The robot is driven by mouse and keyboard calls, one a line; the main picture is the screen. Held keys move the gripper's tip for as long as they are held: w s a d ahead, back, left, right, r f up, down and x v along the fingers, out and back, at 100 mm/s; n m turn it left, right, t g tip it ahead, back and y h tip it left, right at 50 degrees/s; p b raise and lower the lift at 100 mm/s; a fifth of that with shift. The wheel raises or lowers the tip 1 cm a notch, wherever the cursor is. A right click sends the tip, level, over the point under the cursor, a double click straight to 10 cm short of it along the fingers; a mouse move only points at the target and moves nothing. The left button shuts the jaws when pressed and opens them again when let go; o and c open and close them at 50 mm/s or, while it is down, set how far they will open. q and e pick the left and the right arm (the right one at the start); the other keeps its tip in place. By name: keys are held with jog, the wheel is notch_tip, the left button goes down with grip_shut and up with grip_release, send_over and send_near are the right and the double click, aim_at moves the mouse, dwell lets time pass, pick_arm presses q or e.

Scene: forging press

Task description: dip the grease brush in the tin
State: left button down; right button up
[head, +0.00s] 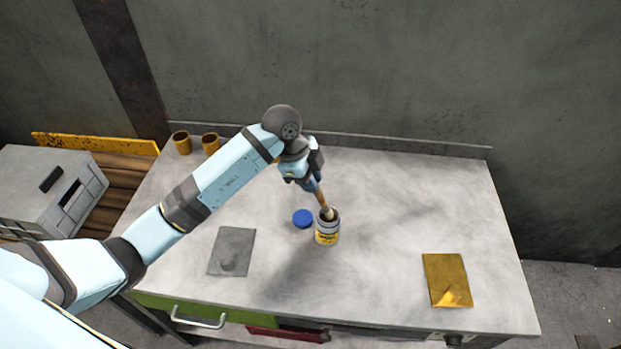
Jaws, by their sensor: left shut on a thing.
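The grease brush (321,198) has a brown wooden handle and points down to the right. My left gripper (309,185) is shut on its handle from above. The brush's lower end is at the mouth of the open tin (327,236). The tin is grey with a yellow label and stands upright near the middle of the bench. I cannot tell how deep the bristles are inside it. A round blue lid (302,218) lies flat just left of the tin. My right gripper is out of view.
The grey workbench (400,200) holds a grey sheet (231,251) at left and a yellow-brown sheet (447,280) at right. Two brown cups (182,143) stand at the back left. The back edge has a low raised rim (400,146).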

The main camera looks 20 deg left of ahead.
pick_arm(q)
jog(key=shift+f, duration=0.45)
dwell(0.8)
jog(key=shift+f, duration=0.15)
dwell(0.9)
dwell(0.4)
jog(key=shift+r+p, duration=0.3)
jog(key=shift+p, duration=0.15)
notch_tip(320, 180, up, 2)
jog(key=shift+r+p, duration=0.1)
jog(key=shift+p, duration=0.9)
notch_tip(320, 180, up, 4)
jog(key=p, duration=0.4)
jog(key=shift+r, duration=0.2)
jog(key=shift+f, duration=0.1)
